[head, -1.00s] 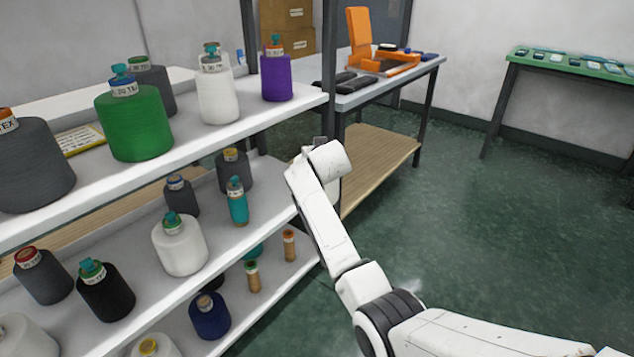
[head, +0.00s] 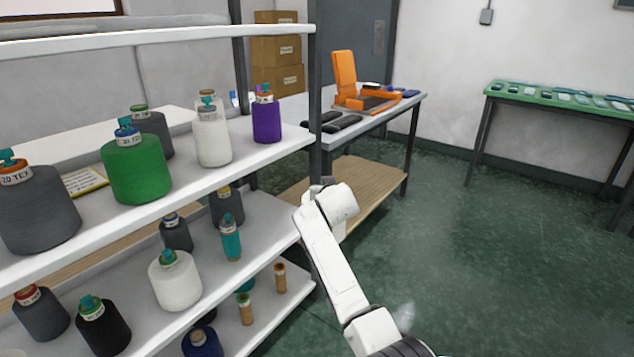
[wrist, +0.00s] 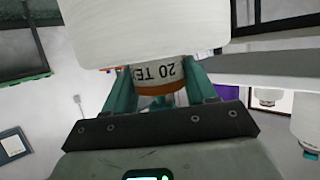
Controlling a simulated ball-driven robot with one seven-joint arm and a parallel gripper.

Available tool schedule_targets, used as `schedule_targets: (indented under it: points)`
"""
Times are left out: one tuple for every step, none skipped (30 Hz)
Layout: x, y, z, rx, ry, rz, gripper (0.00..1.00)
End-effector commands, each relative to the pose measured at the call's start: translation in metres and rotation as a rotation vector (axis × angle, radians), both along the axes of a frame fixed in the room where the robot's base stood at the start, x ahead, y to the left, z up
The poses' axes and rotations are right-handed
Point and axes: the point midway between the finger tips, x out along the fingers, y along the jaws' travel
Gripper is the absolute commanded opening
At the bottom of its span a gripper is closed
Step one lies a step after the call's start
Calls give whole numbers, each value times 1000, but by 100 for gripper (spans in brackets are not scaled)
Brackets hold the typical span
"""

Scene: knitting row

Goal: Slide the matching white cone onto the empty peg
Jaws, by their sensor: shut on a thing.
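In the wrist view my gripper (wrist: 160,80) has its teal fingers on both sides of the neck of a white cone (wrist: 145,30). The neck has a white "20 TEX" label and an orange-brown band. In the head view only my white arm shows, in front of the shelf's right end; my gripper and the held cone cannot be made out. I cannot make out an empty peg.
The shelf unit (head: 240,155) also holds a green cone (head: 136,168), a purple cone (head: 266,122) and several grey or black ones. A dark post (head: 315,110) stands at its right end. A table (head: 385,115) with orange equipment is behind. The green floor at right is clear.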

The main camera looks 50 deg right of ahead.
Motion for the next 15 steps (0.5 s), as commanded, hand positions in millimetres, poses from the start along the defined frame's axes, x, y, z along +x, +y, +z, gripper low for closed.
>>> schedule_targets:
  points:
    - [-5,0,9,-3,-4,0,0]
    - [-8,-1,9,-3,-3,0,0]
    - [-12,-2,10,-3,-3,-1,0]
    - [-15,-2,11,-2,-3,-1,0]
    - [-18,-2,12,-2,-3,-1,0]
    - [-22,-2,13,-4,-4,-1,0]
    - [-24,-2,14,-4,-4,-1,0]
    - [-27,-2,15,-3,-4,0,0]
    - [-31,-2,16,-3,-4,0,0]
    - [-34,-3,16,-3,-4,0,0]
    - [-37,-3,17,-3,-4,0,0]
    - [-41,-4,18,-3,-4,0,0]
    - [-44,-4,19,-3,-4,0,0]
    - [-47,-4,19,-3,-4,0,0]
    - [-51,-4,20,-3,-4,0,0]
